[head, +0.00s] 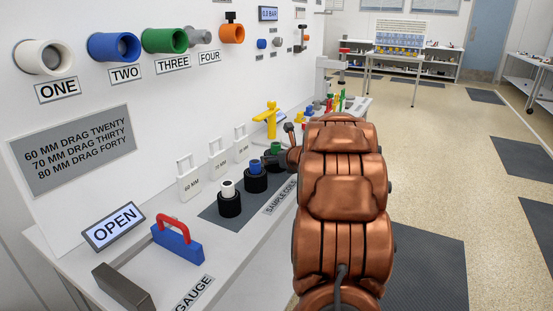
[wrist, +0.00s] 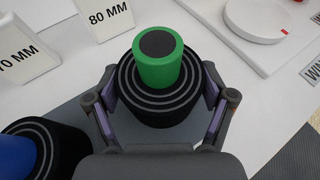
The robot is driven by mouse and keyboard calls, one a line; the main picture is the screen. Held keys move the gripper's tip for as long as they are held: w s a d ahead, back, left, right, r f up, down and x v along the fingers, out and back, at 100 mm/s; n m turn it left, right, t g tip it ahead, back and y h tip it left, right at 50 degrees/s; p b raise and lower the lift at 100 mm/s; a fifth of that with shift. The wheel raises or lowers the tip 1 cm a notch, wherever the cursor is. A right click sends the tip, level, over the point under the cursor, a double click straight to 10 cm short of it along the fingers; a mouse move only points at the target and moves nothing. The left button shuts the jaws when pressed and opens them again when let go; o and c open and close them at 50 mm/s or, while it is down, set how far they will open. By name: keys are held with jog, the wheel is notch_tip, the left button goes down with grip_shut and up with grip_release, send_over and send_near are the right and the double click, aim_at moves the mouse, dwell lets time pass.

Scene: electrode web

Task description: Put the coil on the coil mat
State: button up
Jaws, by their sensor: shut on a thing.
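A black ringed coil with a green core (wrist: 158,62) stands upright between the fingers of my gripper (wrist: 159,85) in the wrist view. The fingers are shut on its black body, one on each side. In the head view the same green-cored coil (head: 276,148) is at the far end of a dark grey mat (head: 222,222), beside the SAMPLE COILS label. My gripper (head: 287,157) is partly hidden there by my copper-coloured arm. I cannot tell whether the coil's base touches the mat.
A white-cored coil (head: 229,200) and a blue-cored coil (head: 256,175) stand on the mat; the blue one is close at lower left in the wrist view (wrist: 60,138). White MM cards (head: 190,180) line the back. A white round dish (wrist: 257,20) is ahead right.

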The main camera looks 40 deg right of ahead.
jog(key=shift+f, duration=0.1)
jog(key=o, duration=1.6)
jog(key=shift+o, duration=0.2)
jog(key=shift+r, duration=0.25)
jog(key=v, duration=1.2)
